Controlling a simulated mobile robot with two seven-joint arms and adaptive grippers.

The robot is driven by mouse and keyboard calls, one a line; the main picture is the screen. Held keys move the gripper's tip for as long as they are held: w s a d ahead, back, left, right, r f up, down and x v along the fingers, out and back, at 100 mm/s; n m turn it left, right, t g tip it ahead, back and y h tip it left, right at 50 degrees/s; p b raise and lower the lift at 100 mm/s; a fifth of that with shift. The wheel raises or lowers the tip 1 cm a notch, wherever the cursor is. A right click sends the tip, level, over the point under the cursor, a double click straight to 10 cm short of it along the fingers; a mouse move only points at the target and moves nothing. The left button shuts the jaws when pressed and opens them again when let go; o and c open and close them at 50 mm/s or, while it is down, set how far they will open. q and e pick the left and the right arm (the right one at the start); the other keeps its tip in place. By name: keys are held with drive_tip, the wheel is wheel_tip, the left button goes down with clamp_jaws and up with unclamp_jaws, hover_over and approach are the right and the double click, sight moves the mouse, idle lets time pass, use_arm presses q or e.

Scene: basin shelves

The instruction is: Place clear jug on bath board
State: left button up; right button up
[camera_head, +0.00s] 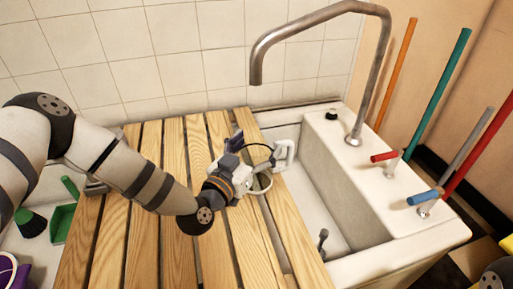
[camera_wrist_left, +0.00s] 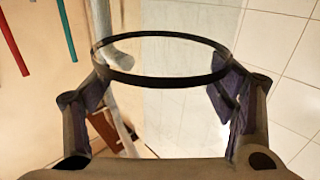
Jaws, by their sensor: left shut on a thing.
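The clear jug (camera_head: 262,181) is see-through, with a dark rim and what looks like a white handle on its right. In the left wrist view, its dark rim (camera_wrist_left: 150,81) spans the space between the two fingers. My left gripper (camera_head: 243,158) is shut on the jug, at the right edge of the bath board beside the basin. It also shows in the left wrist view (camera_wrist_left: 157,88). The bath board (camera_head: 180,215) is made of wooden slats and lies across the left part of the basin. I cannot tell whether the jug touches it. My right gripper is out of view.
A curved metal tap (camera_head: 375,75) rises over the white basin (camera_head: 350,175), whose right part is open. Red (camera_head: 384,156) and blue (camera_head: 425,197) tap handles and several coloured poles stand at the right. A green dustpan (camera_head: 62,222) lies at the left. The board's left slats are bare.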

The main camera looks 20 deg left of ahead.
use_arm(q)
drive_tip(key=o, duration=1.5)
drive_tip(key=shift+f, duration=0.1)
drive_tip(key=shift+s+r, duration=0.2)
drive_tip(key=shift+s, duration=0.1)
drive_tip(key=s+a+p, duration=0.1)
drive_tip(key=s+a, duration=0.1)
drive_tip(key=s, duration=0.9)
drive_tip(key=shift+a, duration=0.15)
drive_tip(key=shift+s, duration=0.1)
